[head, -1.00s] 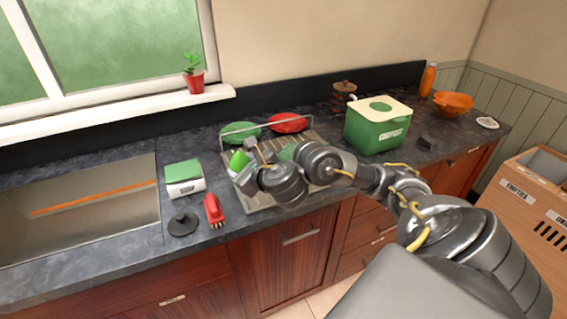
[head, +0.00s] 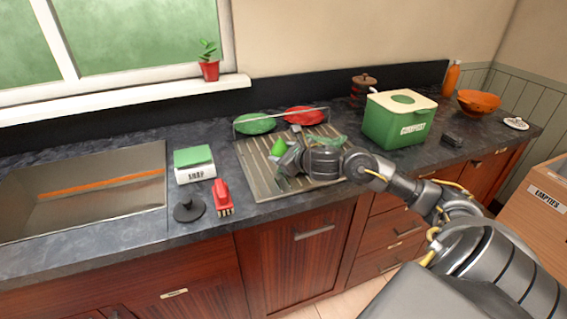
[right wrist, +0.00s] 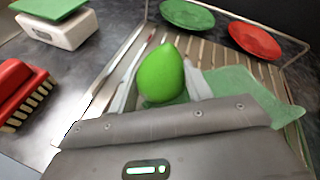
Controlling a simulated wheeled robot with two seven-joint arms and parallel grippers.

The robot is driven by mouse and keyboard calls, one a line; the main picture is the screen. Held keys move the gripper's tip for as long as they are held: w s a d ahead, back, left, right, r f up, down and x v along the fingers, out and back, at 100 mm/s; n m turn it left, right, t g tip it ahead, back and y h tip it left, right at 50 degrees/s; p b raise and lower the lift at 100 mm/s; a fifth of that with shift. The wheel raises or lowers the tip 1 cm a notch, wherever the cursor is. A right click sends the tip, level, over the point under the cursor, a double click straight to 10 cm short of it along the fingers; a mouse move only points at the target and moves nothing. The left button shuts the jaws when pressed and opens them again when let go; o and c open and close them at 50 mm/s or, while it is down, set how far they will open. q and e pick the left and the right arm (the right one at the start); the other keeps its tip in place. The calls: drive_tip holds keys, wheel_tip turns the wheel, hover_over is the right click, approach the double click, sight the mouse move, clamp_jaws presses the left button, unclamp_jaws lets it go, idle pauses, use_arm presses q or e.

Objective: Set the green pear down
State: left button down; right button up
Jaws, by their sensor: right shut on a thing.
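The green pear (right wrist: 161,76) is between the fingers of my right gripper (right wrist: 160,92) in the right wrist view. In the head view the pear (head: 279,147) shows just beyond the right gripper (head: 282,158), over the ribbed metal drainboard (head: 258,176). The right gripper is shut on the pear. Whether the pear touches the drainboard is hard to tell. My left gripper is not in view.
A green cloth (right wrist: 240,92) lies on the drainboard beside the gripper. A green plate (head: 255,124) and a red plate (head: 304,116) stand behind.

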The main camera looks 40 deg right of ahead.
drive_tip(key=f, duration=0.3)
drive_tip(key=shift+d+f, duration=0.2)
drive_tip(key=shift+f, duration=0.1)
drive_tip(key=shift+f, duration=0.1)
